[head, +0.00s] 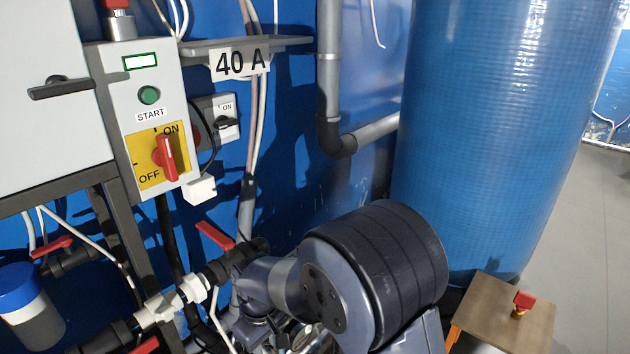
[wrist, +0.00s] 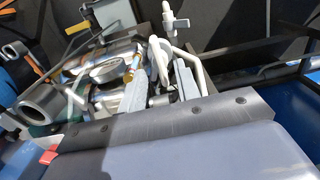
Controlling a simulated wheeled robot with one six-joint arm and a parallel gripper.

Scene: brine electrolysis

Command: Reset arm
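My gripper (wrist: 157,68) shows in the wrist view as two grey fingers standing apart above a dark bolted bar. I see nothing held between them. A white hose or bent pipe (wrist: 192,68) and metal fittings lie beyond the fingers, and I cannot tell whether they touch. In the head view my arm (head: 375,275) is folded low in front of the pipework, with a large dark joint toward me. The gripper itself cannot be made out in that view.
A control box with a green START button (head: 149,95) and a red rotary switch (head: 166,158) is at left. Red-handled valves (head: 215,235) sit close to the arm. A big blue tank (head: 490,130) stands behind. A small table (head: 490,325) is at right, with clear floor (head: 600,240) beyond.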

